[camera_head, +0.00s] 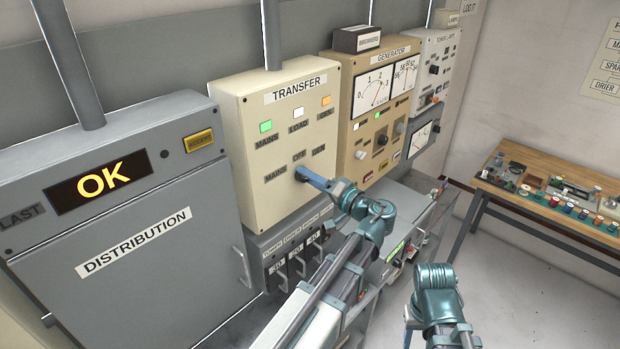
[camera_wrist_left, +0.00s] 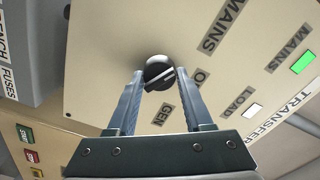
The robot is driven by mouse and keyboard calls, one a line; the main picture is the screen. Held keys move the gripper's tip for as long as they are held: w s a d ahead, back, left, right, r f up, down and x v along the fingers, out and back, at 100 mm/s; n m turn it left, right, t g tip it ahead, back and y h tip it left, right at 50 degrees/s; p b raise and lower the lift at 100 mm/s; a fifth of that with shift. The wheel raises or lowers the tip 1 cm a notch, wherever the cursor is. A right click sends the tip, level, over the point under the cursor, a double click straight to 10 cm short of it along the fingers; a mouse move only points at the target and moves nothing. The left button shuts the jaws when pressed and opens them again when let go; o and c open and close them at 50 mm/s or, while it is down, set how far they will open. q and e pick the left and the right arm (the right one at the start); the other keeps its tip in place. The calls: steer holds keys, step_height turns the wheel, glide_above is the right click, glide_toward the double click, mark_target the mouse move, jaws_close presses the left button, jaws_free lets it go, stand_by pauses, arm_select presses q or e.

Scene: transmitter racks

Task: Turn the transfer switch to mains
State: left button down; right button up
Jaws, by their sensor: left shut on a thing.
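The transfer switch is a round black knob with a pale line across it, low on the cream TRANSFER panel (camera_head: 240,200). The knob (camera_wrist_left: 158,73) shows between the fingers of my left gripper (camera_wrist_left: 159,80) in the left wrist view. My left gripper (camera_head: 304,175) reaches the knob in the head view and is shut on it, hiding most of it there. MAINS, OFF and GEN labels stand around the knob. The pale line lies roughly toward the OFF label, but I cannot tell which end points.
The green MAINS lamp (camera_head: 266,127) is lit; white LOAD (camera_head: 296,126) and orange GEN (camera_head: 326,101) lamps sit beside it. The grey DISTRIBUTION cabinet (camera_head: 120,270) reads OK at left. The beige GENERATOR panel (camera_head: 349,125) adjoins at right. A wooden bench (camera_head: 545,152) stands far right.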

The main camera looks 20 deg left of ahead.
arm_select(q)
steer(key=shift+f, duration=0.1)
stand_by(0.3)
steer(key=shift+c, duration=1.6)
jaws_free()
